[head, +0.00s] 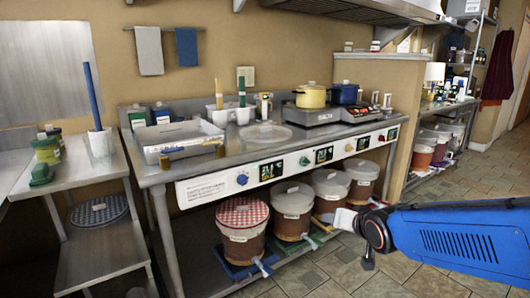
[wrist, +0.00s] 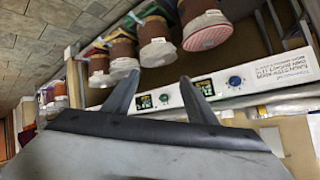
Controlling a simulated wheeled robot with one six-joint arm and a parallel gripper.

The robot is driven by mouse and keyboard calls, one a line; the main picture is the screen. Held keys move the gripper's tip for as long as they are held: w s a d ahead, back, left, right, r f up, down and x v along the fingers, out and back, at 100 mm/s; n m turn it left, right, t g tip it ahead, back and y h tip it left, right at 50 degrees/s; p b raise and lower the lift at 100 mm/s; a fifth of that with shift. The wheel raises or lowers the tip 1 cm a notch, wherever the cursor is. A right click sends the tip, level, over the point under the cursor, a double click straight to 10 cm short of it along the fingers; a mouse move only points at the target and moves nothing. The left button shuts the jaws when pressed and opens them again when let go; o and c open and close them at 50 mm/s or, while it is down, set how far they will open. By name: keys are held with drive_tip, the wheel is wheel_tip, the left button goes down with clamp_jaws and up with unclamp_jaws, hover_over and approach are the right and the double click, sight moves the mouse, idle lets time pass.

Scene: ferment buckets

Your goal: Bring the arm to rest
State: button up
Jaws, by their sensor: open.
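My blue arm (head: 455,240) reaches in from the right edge of the head view, low in front of the steel bench. In the wrist view my gripper (wrist: 157,80) has its two dark fingers spread apart with nothing between them. In the head view the gripper end is small, beside the bench's lower right end, and its fingers are hard to make out. The wrist view is turned over, with the buckets at the top and the control panel (wrist: 165,95) beyond the fingers.
The steel bench (head: 225,150) carries a tray (head: 178,140), a yellow pot (head: 311,96) and a blue pot (head: 344,93). Several lidded buckets stand on its lower shelf, one with a red checked cover (head: 242,213). Tiled floor (head: 400,282) is open in front.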

drive_tip(key=s+d+f+n+g+h, duration=0.1)
drive_tip(key=s+d+g, duration=0.2)
drive_tip(key=s, duration=1)
drive_tip(key=s+d+f+n+g, duration=0.1)
drive_tip(key=s+d+g, duration=0.2)
drive_tip(key=s, duration=1)
drive_tip(key=shift+s+d+n+h, duration=0.3)
drive_tip(key=shift+d+h, duration=0.1)
drive_tip(key=shift+d, duration=0.25)
idle(4.8)
